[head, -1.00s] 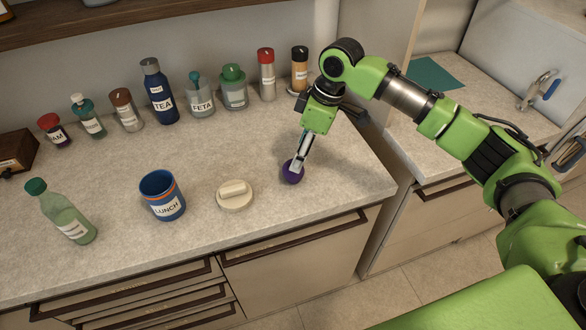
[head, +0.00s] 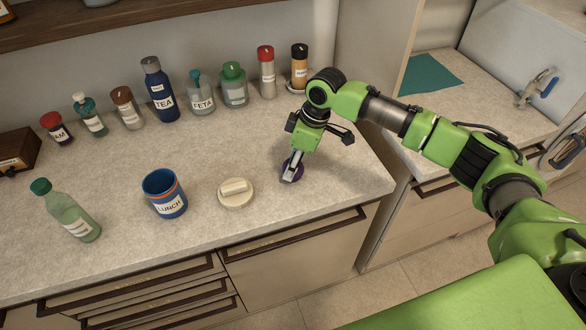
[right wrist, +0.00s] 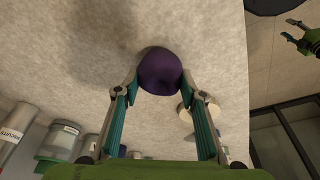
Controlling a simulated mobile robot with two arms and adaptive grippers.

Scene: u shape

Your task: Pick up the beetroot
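The beetroot (right wrist: 160,72) is a round, dark purple thing on the countertop near its front right. In the head view the beetroot (head: 297,166) is partly hidden by my right gripper (head: 291,173). In the right wrist view my right gripper (right wrist: 160,90) has its fingers spread, one on each side of the beetroot, with the tips close to its sides. A firm grip does not show. My left gripper (right wrist: 293,30) shows at the top right of the right wrist view, open and empty, away from the counter; it is not in the head view.
A round beige lid (head: 236,194) and a blue LUNCH mug (head: 163,194) stand left of the beetroot. A green bottle (head: 67,212) is at far left. Several jars and bottles line the wall, including TEA (head: 160,92). The countertop (head: 345,175) right of the beetroot is clear.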

